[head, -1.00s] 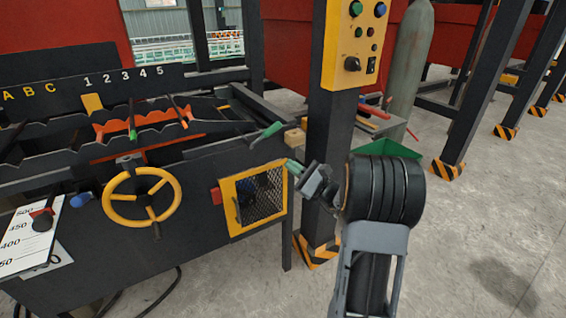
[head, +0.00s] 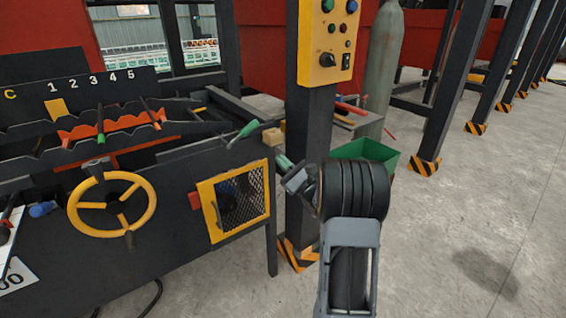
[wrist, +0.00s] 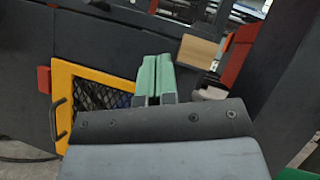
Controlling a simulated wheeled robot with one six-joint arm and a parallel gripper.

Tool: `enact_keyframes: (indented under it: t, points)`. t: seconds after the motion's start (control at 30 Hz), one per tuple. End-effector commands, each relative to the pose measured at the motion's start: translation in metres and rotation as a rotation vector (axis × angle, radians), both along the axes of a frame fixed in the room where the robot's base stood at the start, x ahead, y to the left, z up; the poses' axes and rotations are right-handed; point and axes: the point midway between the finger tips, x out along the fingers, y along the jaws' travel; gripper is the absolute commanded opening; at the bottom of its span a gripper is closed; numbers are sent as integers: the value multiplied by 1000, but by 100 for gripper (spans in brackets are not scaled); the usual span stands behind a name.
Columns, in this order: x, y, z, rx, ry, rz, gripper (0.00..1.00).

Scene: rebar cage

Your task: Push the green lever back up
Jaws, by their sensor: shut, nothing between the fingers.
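The green lever (head: 243,132) stands at the right end of the dark machine's top edge in the head view. It is tilted, its grip pointing up and to the right. My gripper (head: 284,162) is to the right of the lever and lower in the picture, with a visible gap between them. In the wrist view, its two pale green fingers (wrist: 156,76) are closed together with nothing between them. I cannot make out the lever in the wrist view.
The yellow-framed mesh door (head: 207,207) is below the lever, with the yellow handwheel (head: 76,203) farther left. A black post with a yellow control box (head: 327,45) stands just behind my gripper. A wooden block (head: 273,137) is beside the lever. Open floor lies to the right.

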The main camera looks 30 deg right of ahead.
Motion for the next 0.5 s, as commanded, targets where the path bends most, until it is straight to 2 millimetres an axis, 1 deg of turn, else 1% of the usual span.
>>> enact_keyframes:
  t: [0.03,0.1,0.33,0.37,0.4,0.5]
  points:
    - [9,5,5,-2,-4,4,0]
    - [19,9,12,-2,-4,4,0]
    - [53,23,33,0,-2,2,0]
    - [56,24,35,0,-3,2,0]
    - [56,27,42,-2,-4,1,0]
    - [57,32,53,0,-3,1,0]
